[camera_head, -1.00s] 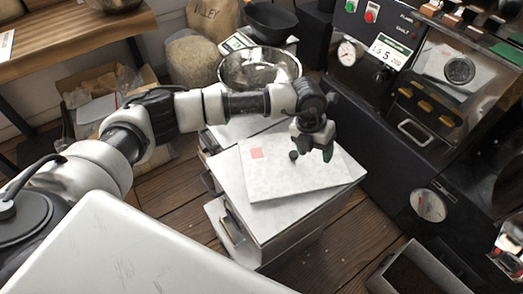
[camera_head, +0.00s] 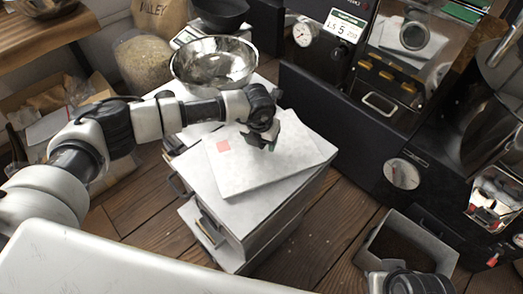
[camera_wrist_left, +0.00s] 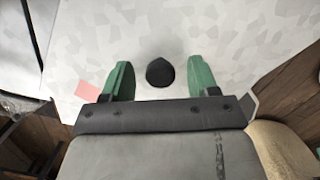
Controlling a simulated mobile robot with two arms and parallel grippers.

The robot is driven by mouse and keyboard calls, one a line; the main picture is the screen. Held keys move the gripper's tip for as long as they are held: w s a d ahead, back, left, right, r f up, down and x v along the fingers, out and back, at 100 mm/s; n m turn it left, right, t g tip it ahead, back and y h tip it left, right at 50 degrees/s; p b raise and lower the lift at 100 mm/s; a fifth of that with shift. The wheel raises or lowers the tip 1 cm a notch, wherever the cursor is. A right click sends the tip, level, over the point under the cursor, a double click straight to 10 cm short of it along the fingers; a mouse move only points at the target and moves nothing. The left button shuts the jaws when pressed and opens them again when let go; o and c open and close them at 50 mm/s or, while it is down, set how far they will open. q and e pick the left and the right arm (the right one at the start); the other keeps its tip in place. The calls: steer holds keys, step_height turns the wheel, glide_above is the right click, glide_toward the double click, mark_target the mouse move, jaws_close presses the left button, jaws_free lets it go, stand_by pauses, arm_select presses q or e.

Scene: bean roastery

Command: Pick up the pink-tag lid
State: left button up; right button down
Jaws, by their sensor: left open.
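The pink-tag lid (camera_head: 245,180) is a flat, pale grey speckled slab with a pink square tag (camera_head: 223,145). It lies at an angle on top of a light grey drawer cabinet. In the left wrist view, the black round knob (camera_wrist_left: 160,72) sits between the two green fingertips, with a gap on each side. The gripper is open and empty. My right gripper does not show.
A steel bowl (camera_head: 214,62) stands behind the cabinet (camera_head: 240,215), beside a sack of beans (camera_head: 150,60). The dark roasting machine (camera_head: 335,110) stands to the right. An open bin (camera_head: 405,245) is at the lower right, with wooden floor between.

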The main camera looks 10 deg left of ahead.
arm_select(q)
steer(key=shift+f, duration=0.4)
steer(key=shift+c, duration=0.4)
steer(key=shift+r, duration=0.1)
steer(key=c, duration=1)
